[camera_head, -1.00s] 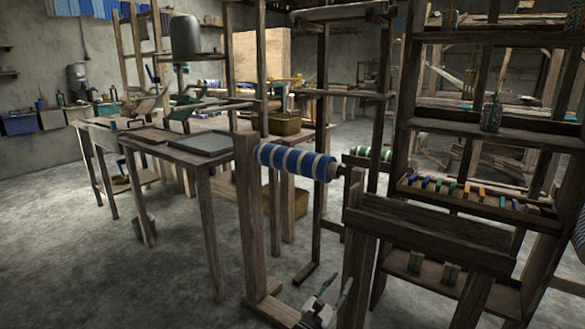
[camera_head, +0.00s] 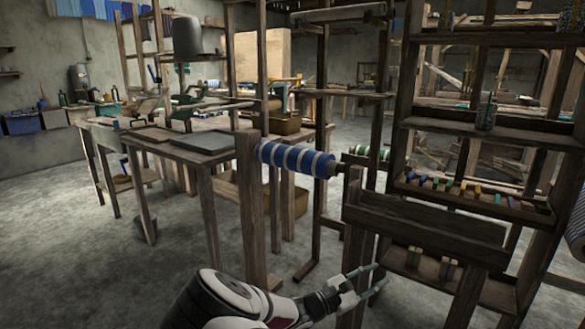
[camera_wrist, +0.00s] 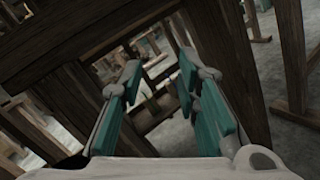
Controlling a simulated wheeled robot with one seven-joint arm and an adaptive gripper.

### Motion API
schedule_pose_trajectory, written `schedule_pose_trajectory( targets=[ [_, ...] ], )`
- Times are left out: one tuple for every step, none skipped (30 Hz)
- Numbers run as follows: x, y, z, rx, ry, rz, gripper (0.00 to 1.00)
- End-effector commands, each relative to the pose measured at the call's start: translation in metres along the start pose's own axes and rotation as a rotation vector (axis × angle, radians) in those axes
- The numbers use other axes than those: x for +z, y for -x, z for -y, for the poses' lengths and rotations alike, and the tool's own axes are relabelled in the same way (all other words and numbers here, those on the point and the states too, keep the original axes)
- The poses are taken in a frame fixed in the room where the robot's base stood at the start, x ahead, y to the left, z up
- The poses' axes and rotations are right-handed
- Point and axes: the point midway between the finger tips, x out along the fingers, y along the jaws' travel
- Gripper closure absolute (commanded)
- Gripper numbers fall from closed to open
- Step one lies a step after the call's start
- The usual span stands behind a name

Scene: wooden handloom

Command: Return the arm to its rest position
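My gripper (camera_head: 372,281) is at the lower middle of the head view, in front of the loom's lower wooden frame. Its fingers are spread apart with nothing between them. In the wrist view my gripper (camera_wrist: 157,100) also shows open, its teal finger pads apart, with wooden beams and floor beyond. My arm (camera_head: 225,303) reaches in from the bottom edge of the head view. I cannot tell whether a finger touches the wooden post beside it.
A blue-and-white striped roll (camera_head: 296,159) sits on the loom frame above my gripper. A shelf rack (camera_head: 470,131) with small colored pieces stands at right. A wooden table (camera_head: 205,158) stands at left. Open concrete floor (camera_head: 85,270) lies at lower left.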

Motion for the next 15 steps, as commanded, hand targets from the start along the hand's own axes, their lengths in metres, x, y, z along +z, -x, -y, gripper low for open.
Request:
schedule_pose_trajectory(
  targets=[
    [0.015, -0.007, 0.006, -0.073, -0.037, -0.004, 0.7],
    [0.024, -0.01, 0.01, -0.116, -0.057, -0.006, 0.7],
    [0.036, -0.014, 0.018, -0.177, -0.084, -0.008, 0.7],
    [0.044, -0.016, 0.023, -0.222, -0.105, -0.011, 0.7],
    [0.053, -0.018, 0.028, -0.266, -0.124, -0.013, 0.7],
    [0.063, -0.02, 0.035, -0.325, -0.151, -0.018, 0.7],
    [0.072, -0.021, 0.04, -0.368, -0.171, -0.022, 0.7],
    [0.08, -0.021, 0.045, -0.411, -0.19, -0.026, 0.7],
    [0.09, -0.021, 0.052, -0.467, -0.216, -0.03, 0.7],
    [0.099, -0.021, 0.057, -0.509, -0.236, -0.034, 0.7],
    [0.106, -0.02, 0.061, -0.55, -0.254, -0.04, 0.7],
    [0.117, -0.019, 0.068, -0.604, -0.28, -0.046, 0.7],
    [0.124, -0.018, 0.072, -0.643, -0.298, -0.053, 0.7],
    [0.132, -0.017, 0.076, -0.683, -0.317, -0.058, 0.7],
    [0.143, -0.014, 0.082, -0.735, -0.341, -0.066, 0.7]
  ],
)
